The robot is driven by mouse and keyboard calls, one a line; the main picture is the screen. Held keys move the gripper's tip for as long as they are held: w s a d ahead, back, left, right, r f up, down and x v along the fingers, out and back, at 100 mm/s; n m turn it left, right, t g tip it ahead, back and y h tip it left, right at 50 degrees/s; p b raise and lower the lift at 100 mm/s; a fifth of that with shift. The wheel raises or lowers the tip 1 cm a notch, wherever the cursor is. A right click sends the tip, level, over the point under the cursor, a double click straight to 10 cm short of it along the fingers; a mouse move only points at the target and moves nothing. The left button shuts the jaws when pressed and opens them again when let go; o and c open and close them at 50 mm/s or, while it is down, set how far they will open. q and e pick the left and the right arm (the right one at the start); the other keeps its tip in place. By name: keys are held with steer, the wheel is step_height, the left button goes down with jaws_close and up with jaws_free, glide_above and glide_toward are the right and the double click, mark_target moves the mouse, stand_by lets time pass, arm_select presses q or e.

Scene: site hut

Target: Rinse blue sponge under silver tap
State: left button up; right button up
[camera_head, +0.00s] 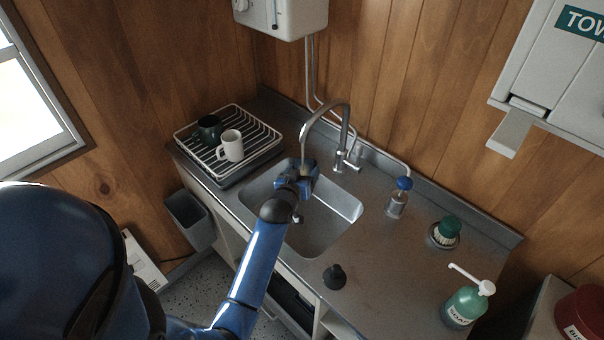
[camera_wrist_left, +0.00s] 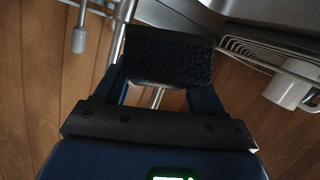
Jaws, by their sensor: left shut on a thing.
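In the head view my left gripper (camera_head: 300,180) is over the sink basin (camera_head: 338,222), right below the mouth of the silver tap (camera_head: 344,112). The gripper hides most of the sponge there, and I cannot tell it clearly from the blue fingers. The tap's neck arches over from the back of the counter. I cannot tell for sure whether water runs. My right gripper is not in view.
A wire rack (camera_head: 262,137) with a white mug (camera_head: 231,146) and a dark mug (camera_head: 209,128) stands left of the sink. A black stopper (camera_head: 335,277), a blue-topped bottle (camera_head: 396,203), a green brush (camera_head: 446,230) and a soap bottle (camera_head: 463,306) stand to the right.

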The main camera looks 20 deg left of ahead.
arm_select(q)
steer(key=shift+d, duration=0.2)
stand_by(0.3)
steer(key=shift+s+d, duration=0.1)
steer(key=shift+d, duration=0.3)
steer(key=shift+a, duration=0.35)
steer(key=shift+a, duration=0.25)
